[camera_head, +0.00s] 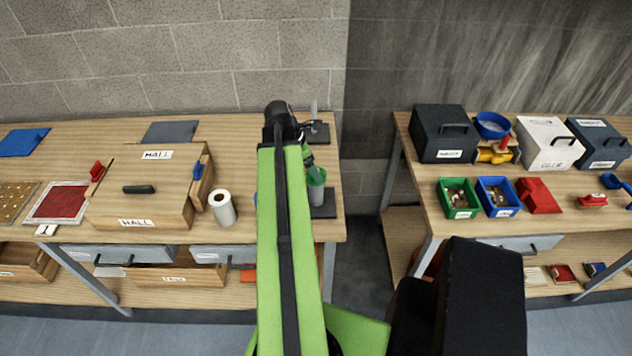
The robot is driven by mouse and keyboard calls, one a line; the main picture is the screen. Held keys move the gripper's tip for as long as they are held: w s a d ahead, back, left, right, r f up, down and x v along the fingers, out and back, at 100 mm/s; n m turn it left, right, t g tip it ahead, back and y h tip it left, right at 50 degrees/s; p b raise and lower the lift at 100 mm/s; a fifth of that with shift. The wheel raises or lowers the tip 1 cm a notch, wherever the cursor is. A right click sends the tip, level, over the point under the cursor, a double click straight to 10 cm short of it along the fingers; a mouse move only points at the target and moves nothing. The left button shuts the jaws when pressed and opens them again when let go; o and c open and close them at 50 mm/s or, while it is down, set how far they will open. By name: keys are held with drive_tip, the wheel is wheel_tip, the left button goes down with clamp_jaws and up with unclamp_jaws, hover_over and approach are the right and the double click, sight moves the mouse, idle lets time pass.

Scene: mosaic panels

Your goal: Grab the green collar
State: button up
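A green, ring-like or cup-like piece (316,180), which looks like the green collar, stands near the right end of the left bench. It is small and partly covered, so I cannot tell its exact shape. My green arm reaches forward over that bench. My gripper (308,156) seems to be at the arm's far end, just above and close to the green piece. Its fingers are too small and too hidden to tell whether they are open, or whether they touch the piece.
A dark plate (324,204) lies beside the green piece, and a grey post (314,112) stands behind it. A white roll (222,208) and a wooden box (140,200) are to the left. The right bench holds boxes and small bins, including a green bin (442,194). A gap separates the benches.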

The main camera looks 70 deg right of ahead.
drive_tip(key=b+x, duration=0.2)
drive_tip(key=x, duration=0.1)
drive_tip(key=shift+d+f, duration=0.15)
drive_tip(key=shift+f, duration=0.05)
drive_tip(key=c, duration=1.4)
